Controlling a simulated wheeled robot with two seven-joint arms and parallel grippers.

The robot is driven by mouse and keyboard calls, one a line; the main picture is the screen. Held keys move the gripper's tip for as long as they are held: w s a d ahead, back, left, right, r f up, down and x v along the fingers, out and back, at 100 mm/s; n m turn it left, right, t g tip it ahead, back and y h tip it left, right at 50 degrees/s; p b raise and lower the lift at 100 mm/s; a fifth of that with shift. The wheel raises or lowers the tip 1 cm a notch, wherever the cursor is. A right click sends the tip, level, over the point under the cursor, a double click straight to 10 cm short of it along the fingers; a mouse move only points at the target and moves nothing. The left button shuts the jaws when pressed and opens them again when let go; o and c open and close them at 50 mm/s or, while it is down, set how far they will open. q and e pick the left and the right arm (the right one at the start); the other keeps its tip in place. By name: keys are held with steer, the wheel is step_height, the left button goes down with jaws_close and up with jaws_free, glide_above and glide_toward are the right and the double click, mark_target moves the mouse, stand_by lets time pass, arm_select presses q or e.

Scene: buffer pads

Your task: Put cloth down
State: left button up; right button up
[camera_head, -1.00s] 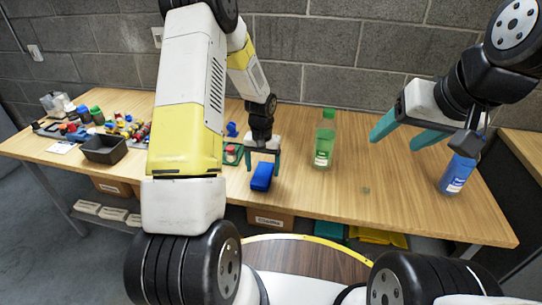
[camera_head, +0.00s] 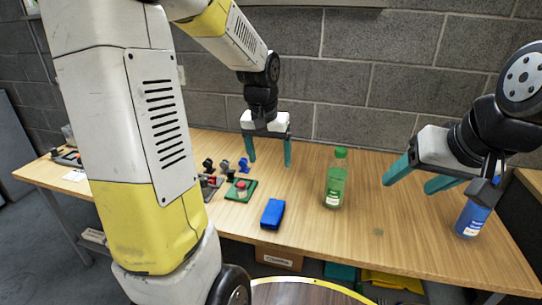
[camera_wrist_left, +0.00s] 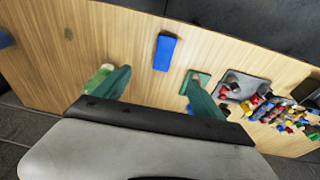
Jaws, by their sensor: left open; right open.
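The blue cloth (camera_head: 272,213) is a folded blue block lying flat on the wooden table near its front edge. It also shows in the left wrist view (camera_wrist_left: 164,52), apart from the fingers. My left gripper (camera_head: 270,152) is open and empty, raised above the table behind the cloth, with its green fingers spread. My right gripper (camera_head: 418,178) is open and empty at the right, above the table beside a blue bottle (camera_head: 472,219).
A green bottle (camera_head: 336,180) stands upright right of the cloth. A green pad with a red button (camera_head: 241,189) and small dark parts (camera_head: 208,178) lie left of it.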

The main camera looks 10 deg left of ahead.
arm_select(q)
steer(key=s+d+r+t, duration=0.1)
steer(key=s+r, duration=0.3)
steer(key=s, duration=0.4)
steer(key=s+r+t+h, duration=0.1)
steer(key=s+r+t, duration=0.1)
steer(key=s+r, duration=0.3)
steer(key=s, duration=0.4)
steer(key=shift+d+r+t+h, duration=0.25)
steer(key=shift+d+t+h, duration=0.05)
steer(key=shift+d+t, duration=0.1)
steer(key=shift+o, duration=0.6)
